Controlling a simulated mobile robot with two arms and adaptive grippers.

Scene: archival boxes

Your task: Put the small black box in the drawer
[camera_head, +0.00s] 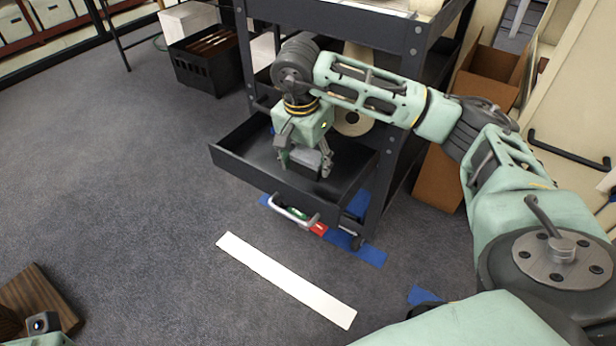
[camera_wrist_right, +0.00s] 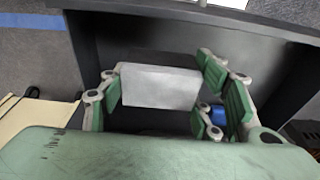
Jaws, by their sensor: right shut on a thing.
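The open black drawer (camera_head: 240,170) sticks out low from the black cart, its silver handle (camera_head: 292,212) at the front. My right gripper (camera_head: 306,168) reaches down into the drawer space and is shut on the small black box (camera_head: 304,157). In the right wrist view the box (camera_wrist_right: 160,86) shows a grey, light-catching face and a dark side between the green finger pads of the gripper (camera_wrist_right: 165,100). The drawer walls surround it there. I cannot tell whether the box touches the drawer floor. My left gripper is not in view.
The cart's upper shelf edge (camera_head: 340,22) and corner posts stand close around my right arm. A pale roll (camera_head: 353,122) sits behind the drawer. A black crate (camera_head: 205,68) stands behind left, a cardboard box (camera_head: 437,180) at right. A white strip (camera_head: 285,279) lies on open grey floor.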

